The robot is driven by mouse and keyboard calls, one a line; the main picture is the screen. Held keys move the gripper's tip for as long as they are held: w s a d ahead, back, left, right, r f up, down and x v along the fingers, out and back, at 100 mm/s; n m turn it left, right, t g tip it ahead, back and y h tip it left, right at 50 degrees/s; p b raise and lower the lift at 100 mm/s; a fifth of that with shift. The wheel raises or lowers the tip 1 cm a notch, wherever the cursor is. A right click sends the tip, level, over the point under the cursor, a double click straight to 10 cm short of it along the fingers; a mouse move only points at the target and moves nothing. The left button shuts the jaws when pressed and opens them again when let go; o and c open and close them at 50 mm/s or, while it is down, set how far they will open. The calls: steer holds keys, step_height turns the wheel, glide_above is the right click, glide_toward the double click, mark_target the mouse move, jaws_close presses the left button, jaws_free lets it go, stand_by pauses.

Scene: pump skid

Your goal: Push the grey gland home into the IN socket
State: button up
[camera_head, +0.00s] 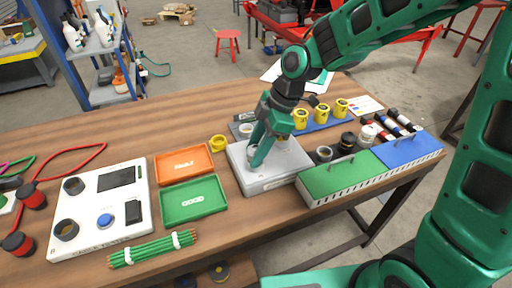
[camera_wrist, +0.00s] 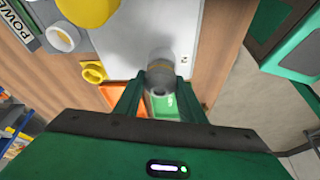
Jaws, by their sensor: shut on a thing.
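The grey gland (camera_wrist: 160,78) is a short grey cylinder held between the two fingers of my gripper (camera_wrist: 157,88) in the wrist view. My gripper (camera_head: 262,150) is shut on it, pointing down over the light grey box (camera_head: 240,161) in the head view. The box also shows in the wrist view (camera_wrist: 135,35), with a small dark mark near the gland that is too small to read. The fingers hide most of the gland in the head view. The IN socket is hidden behind the gland and fingers; I cannot tell how deep the gland sits.
An orange tray (camera_head: 183,163) and a green GOOD tray (camera_head: 194,202) lie left of the box. A yellow ring (camera_head: 218,143) stands close to its left corner. Yellow cups (camera_head: 321,112) stand behind. A green-topped block (camera_head: 341,174) lies close on the right.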

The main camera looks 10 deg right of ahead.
steer(key=o, duration=1.2)
steer(key=v, duration=1)
steer(key=shift+w+d+r, duration=0.1)
steer(key=shift+d+r, duration=0.05)
steer(key=shift+r, duration=0.2)
